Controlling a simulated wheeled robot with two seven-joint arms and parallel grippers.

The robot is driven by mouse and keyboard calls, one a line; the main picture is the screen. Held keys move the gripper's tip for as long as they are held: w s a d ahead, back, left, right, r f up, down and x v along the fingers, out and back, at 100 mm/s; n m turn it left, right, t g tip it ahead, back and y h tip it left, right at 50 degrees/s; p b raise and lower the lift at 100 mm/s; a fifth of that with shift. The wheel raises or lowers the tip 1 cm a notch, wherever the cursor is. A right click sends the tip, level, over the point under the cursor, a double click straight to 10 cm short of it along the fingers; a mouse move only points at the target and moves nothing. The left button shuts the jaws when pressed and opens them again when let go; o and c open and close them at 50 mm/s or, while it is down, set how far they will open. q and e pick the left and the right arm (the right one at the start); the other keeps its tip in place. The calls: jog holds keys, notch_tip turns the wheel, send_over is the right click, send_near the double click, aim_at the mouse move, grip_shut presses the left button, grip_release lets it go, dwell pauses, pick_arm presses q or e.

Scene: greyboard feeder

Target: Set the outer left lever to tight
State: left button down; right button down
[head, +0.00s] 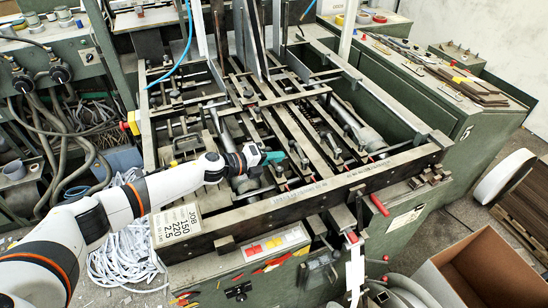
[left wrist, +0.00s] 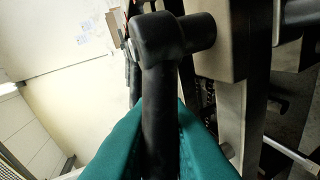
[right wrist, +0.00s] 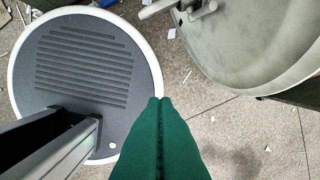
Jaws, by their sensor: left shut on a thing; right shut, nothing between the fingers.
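My left gripper (head: 273,157) reaches in from the left over the front part of the machine frame. In the left wrist view its green fingers stand on both sides of a black lever (left wrist: 159,105) and are shut on its shaft. The lever's thick head joins a short stub at its upper right, beside a pale metal block. In the head view the gripper covers most of this lever. My right gripper (right wrist: 160,105) is shut and empty, pointing at the floor in the right wrist view.
More levers (head: 335,156) stand to the right between the long metal bars. The front rail (head: 320,190) runs in front of them. A cardboard box (head: 480,270) stands at the lower right. A round grey plate (right wrist: 85,65) lies below my right gripper.

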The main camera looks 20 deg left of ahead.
pick_arm(q)
jog(key=shift+w+f+b, duration=0.1)
jog(key=shift+f+b, duration=0.05)
jog(key=shift+b, duration=0.2)
jog(key=m+g+h+b, duration=0.1)
jog(key=m+g+b, duration=0.1)
jog(key=b, duration=0.1)
jog(key=d+m+g+h+b, duration=0.1)
jog(key=m+g+h+b, duration=0.1)
jog(key=b, duration=0.1)
jog(key=shift+w+d+b, duration=0.2)
jog(key=shift+b, duration=0.2)
jog(key=c, duration=1.4)
grip_release()
jog(key=shift+c, duration=0.2)
jog(key=shift+a, duration=0.1)
